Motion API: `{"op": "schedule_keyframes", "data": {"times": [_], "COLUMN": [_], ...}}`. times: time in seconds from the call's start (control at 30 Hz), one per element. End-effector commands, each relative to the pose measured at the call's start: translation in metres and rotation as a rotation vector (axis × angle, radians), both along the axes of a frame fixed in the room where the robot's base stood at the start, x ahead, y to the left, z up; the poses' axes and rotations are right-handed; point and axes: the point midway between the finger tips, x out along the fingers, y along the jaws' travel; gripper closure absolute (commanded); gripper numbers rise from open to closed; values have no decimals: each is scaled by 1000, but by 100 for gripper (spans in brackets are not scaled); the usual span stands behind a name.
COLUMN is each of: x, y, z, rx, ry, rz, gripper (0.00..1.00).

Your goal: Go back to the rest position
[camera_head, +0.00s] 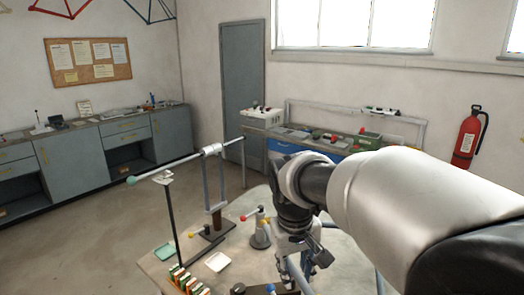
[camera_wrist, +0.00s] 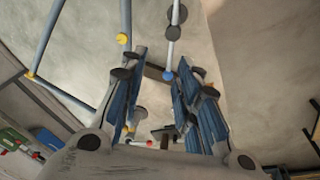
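My gripper (camera_head: 302,262) hangs below the wrist of my arm, over the work table (camera_head: 155,265) in the head view. In the wrist view, its two blue-padded fingers (camera_wrist: 160,68) stand apart with a gap between them. A grey rod with a blue end (camera_wrist: 168,75) shows in that gap, and neither finger closes on it. How far it is from the fingertips is unclear. A frame jig stands to the left of the gripper, with a grey crossbar (camera_head: 177,165) ending in a green ball and a dark upright post (camera_head: 173,222). My arm hides part of the table's right side.
A grey cone-shaped stand (camera_head: 261,234) is close left of the gripper. A bench (camera_head: 330,146) with tools stands behind. The floor to the left is clear.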

Motion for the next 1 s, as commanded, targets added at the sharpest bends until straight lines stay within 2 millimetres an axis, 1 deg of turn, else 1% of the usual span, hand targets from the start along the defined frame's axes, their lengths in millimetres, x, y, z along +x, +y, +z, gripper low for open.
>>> {"op": "schedule_keyframes", "data": {"times": [0.03, 0.13, 0.23, 0.27, 0.3, 0.4, 0.5, 0.6, 0.7, 1.0], "x": [-21, -61, -101, -113, -129, -165, -193, -210, -219, -222], "y": [-12, -29, -43, -47, -51, -59, -64, -67, -68, -68], "z": [7, 16, 17, 15, 12, 2, -11, -22, -28, -30], "rx": [15, 46, 74, 82, 92, 116, 133, 145, 151, 152], "ry": [-26, -70, -115, -130, -148, -190, -226, -250, -262, -266], "rz": [-23, -63, -104, -116, -132, -168, -197, -216, -226, -229], "gripper": [70, 70, 70, 70, 70, 70, 70, 70, 70, 70]}}
